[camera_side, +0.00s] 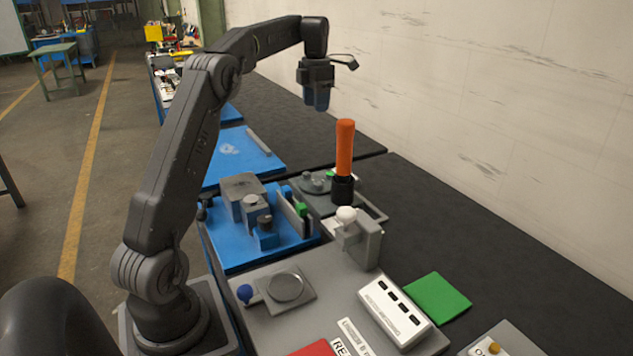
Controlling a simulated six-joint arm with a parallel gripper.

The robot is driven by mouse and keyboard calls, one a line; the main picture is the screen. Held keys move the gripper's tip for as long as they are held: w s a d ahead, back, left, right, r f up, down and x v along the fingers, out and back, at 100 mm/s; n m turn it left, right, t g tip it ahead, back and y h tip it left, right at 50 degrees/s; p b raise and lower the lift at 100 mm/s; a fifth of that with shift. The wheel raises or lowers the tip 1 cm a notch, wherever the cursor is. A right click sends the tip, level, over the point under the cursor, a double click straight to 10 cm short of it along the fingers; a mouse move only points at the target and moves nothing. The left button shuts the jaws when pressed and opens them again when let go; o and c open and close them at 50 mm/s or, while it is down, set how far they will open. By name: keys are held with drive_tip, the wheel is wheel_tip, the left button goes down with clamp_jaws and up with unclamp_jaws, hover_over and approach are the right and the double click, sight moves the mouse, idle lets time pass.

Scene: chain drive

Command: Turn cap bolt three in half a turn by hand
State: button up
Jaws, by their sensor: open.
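My gripper (317,104) hangs high, pointing down, above the dark bench top and apart from everything below. It is open, with nothing seen between its fingers. The chain drive parts appear to be the grey and dark blocks (243,190) on the blue plate (235,256), below and left of my gripper. Another grey assembly (318,185) sits in a grey tray (376,216) behind them. Cap bolt three cannot be made out at this size.
An orange-handled tool (344,148) stands upright with a black lower end, below and right of my gripper. Nearby are a white knob on a grey block (367,246), a white slotted box (395,312) and a green pad (437,298).

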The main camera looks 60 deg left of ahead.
sight(317, 183)
drive_tip(key=f, duration=2.3)
drive_tip(key=shift+d+f, duration=0.2)
drive_tip(key=shift+f, duration=0.2)
drive_tip(key=shift+c, duration=0.4)
drive_tip(key=c, duration=0.8)
drive_tip(key=m, duration=0.5)
drive_tip(key=shift+c, duration=0.2)
drive_tip(key=o, duration=0.9)
drive_tip(key=shift+r, duration=0.1)
wheel_tip(317, 183, up, 14)
drive_tip(key=shift+f, duration=0.15)
